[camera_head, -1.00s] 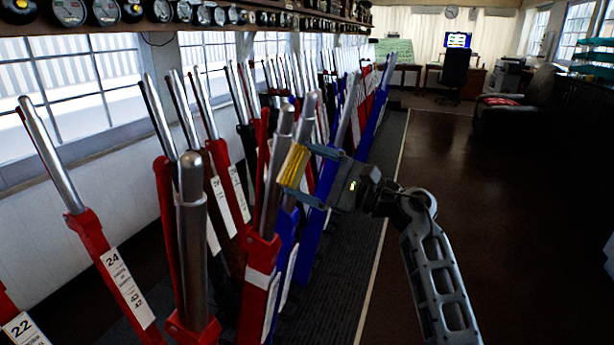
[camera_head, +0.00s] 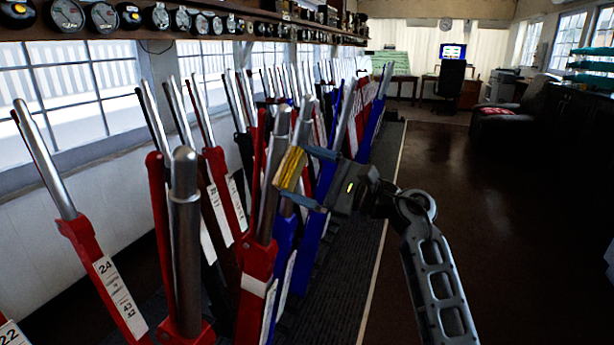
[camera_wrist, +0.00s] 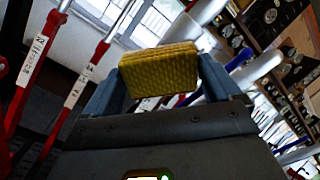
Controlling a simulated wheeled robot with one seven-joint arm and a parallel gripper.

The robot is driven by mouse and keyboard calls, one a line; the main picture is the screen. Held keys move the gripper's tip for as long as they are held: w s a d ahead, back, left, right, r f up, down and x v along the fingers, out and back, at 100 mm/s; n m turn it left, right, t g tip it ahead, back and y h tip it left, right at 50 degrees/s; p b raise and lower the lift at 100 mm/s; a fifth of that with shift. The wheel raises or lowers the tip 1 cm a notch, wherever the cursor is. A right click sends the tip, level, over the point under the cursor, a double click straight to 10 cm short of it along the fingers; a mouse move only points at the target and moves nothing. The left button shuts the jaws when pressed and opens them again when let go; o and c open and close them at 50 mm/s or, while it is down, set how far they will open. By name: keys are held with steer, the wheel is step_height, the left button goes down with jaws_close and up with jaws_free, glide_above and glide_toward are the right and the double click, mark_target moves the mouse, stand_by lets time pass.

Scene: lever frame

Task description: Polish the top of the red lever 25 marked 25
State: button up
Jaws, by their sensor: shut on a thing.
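My gripper (camera_head: 297,173) is shut on a yellow pad (camera_head: 290,167), which also shows between the fingers in the wrist view (camera_wrist: 160,70). No label reading 25 is legible. A red lever with a thick steel handle (camera_head: 186,225) stands nearest in front, its number not in view. The red lever marked 24 (camera_head: 112,285) stands to its left.
Several red, blue and black levers (camera_head: 375,110) stand close together in a row running away from me. Gauges line a shelf (camera_head: 235,12) above the windows. The dark floor (camera_head: 470,180) to the right is clear, with an armchair (camera_head: 510,115) farther back.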

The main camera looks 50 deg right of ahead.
steer(key=f+b, duration=0.3)
steer(key=w+f+b, duration=0.1)
steer(key=f, duration=0.1)
steer(key=shift+a+b, duration=0.3)
steer(key=shift+b, duration=0.05)
stand_by(0.3)
steer(key=b+v, duration=0.2)
steer(key=v, duration=0.4)
stand_by(0.3)
steer(key=shift+d+r, duration=0.1)
steer(key=shift+b, duration=0.3)
